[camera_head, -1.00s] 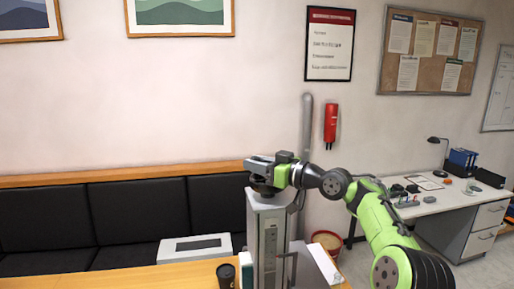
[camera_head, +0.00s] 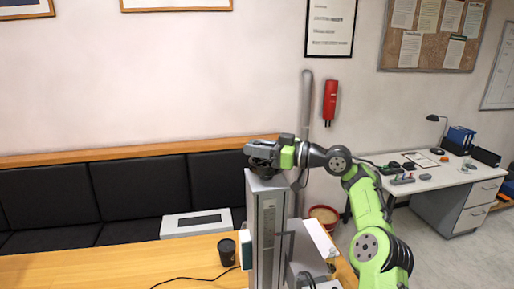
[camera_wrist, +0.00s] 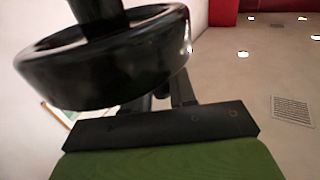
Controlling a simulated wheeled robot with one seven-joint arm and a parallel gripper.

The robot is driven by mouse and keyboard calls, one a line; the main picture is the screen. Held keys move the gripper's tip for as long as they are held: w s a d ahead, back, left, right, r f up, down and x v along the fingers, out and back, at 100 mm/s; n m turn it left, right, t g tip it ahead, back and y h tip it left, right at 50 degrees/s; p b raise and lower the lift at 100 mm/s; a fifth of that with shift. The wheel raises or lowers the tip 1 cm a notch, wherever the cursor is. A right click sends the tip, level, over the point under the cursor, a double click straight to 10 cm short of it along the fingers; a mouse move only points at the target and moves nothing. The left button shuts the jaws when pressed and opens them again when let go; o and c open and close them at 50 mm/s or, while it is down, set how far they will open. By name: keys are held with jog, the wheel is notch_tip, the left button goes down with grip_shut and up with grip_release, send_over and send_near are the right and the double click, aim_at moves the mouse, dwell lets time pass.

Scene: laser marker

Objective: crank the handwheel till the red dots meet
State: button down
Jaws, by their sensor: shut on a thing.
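The laser marker's tall grey column (camera_head: 267,235) stands on the wooden table. The black handwheel (camera_head: 264,171) sits on top of the column. My gripper (camera_head: 268,152) is at the handwheel, reaching in from the right. In the wrist view the handwheel's black rim (camera_wrist: 105,65) fills the upper left, with its upright knob or post in front of it. My gripper (camera_wrist: 170,100) is shut there, apparently on the handwheel; the exact contact is hidden. No red dots can be made out in either view.
A black cup (camera_head: 227,251) stands on the table (camera_head: 120,268) left of the column. A white box with a dark panel (camera_head: 196,223) lies behind it. A black sofa (camera_head: 135,190) lines the wall. A desk (camera_head: 430,178) stands at the right.

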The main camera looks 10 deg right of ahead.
jog(key=c, duration=1.1)
grip_release()
jog(key=shift+o, duration=0.2)
jog(key=v, duration=1.5)
jog(key=shift+d, duration=0.35)
jog(key=shift+s, duration=0.15)
